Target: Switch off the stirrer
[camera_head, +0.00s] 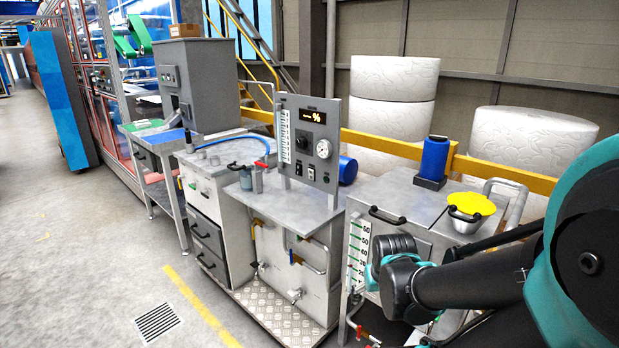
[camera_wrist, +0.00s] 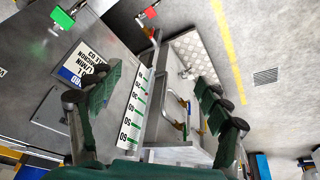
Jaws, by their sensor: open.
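The stirrer is probably the blue motor (camera_head: 434,158) upright on the lid of the right-hand tank (camera_head: 392,190); I cannot tell whether it runs. An upright grey panel (camera_head: 308,140) has an amber display, a round gauge, a black knob and small rocker switches (camera_head: 304,171); which one belongs to the stirrer is not readable. My gripper (camera_wrist: 158,78) is open and empty in the wrist view, its fingers spread on either side of a white level scale (camera_wrist: 133,112). In the head view my arm covers the tank's lower right front, and the fingertips are not clear.
Pipes and valves (camera_head: 296,293) stick out below the panel bench. In the wrist view a green fitting (camera_wrist: 62,18) and a red handle (camera_wrist: 150,12) stand out. Floor at left is free.

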